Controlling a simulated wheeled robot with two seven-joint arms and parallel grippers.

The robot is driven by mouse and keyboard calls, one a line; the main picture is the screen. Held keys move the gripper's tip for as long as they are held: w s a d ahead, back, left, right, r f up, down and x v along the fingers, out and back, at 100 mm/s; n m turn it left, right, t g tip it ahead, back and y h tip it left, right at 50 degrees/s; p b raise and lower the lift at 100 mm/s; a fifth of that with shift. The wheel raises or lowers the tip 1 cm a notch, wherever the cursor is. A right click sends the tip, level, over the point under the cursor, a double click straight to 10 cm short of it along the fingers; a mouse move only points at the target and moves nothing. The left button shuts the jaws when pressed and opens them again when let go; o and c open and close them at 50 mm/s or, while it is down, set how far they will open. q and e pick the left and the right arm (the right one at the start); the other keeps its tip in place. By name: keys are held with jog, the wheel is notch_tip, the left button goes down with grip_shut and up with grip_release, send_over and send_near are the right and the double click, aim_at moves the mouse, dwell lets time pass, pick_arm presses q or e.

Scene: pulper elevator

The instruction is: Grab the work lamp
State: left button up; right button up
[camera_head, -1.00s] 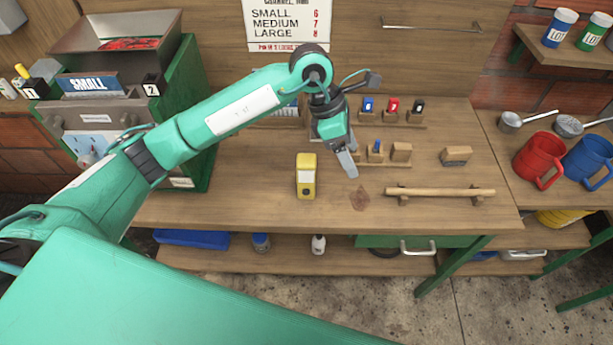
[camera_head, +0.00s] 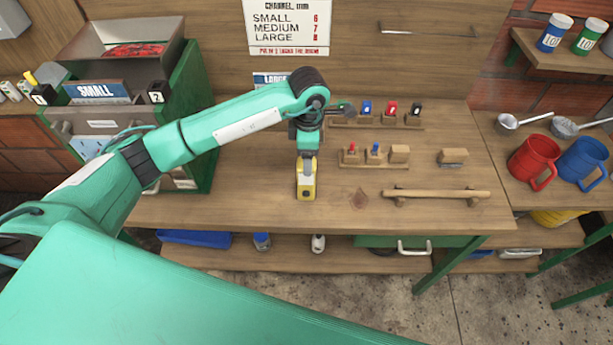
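The work lamp appears to be the small yellow block-shaped thing with a pale panel (camera_head: 306,190), upright on the wooden workbench (camera_head: 250,205) near its front edge. My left arm reaches in from the left. Its gripper (camera_head: 307,168) points down at the lamp and covers the lamp's upper part. The fingertips overlap the lamp in this view, and I cannot tell whether they touch or grip it. My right gripper is not in view.
A wooden rail (camera_head: 435,194) lies right of the lamp. Wooden holders with red and blue pegs (camera_head: 375,157) stand behind it. A green machine (camera_head: 200,110) is at the left. Red (camera_head: 533,157) and blue (camera_head: 582,160) mugs stand at the right. The bench left of the lamp is clear.

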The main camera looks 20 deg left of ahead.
aim_at(306, 180)
pick_arm(q)
jog(key=shift+f+p, duration=0.25)
jog(key=shift+p, duration=0.1)
notch_tip(306, 180, down, 4)
jog(key=p, duration=0.2)
jog(key=shift+s+a+r+p, duration=0.1)
jog(key=shift+s+a+p, duration=0.05)
jog(key=shift+p, duration=0.15)
jog(key=shift+f, duration=0.45)
jog(key=shift+c, duration=0.2)
jog(key=c, duration=1.4)
jog(key=shift+c, duration=0.3)
jog(key=shift+r, duration=0.15)
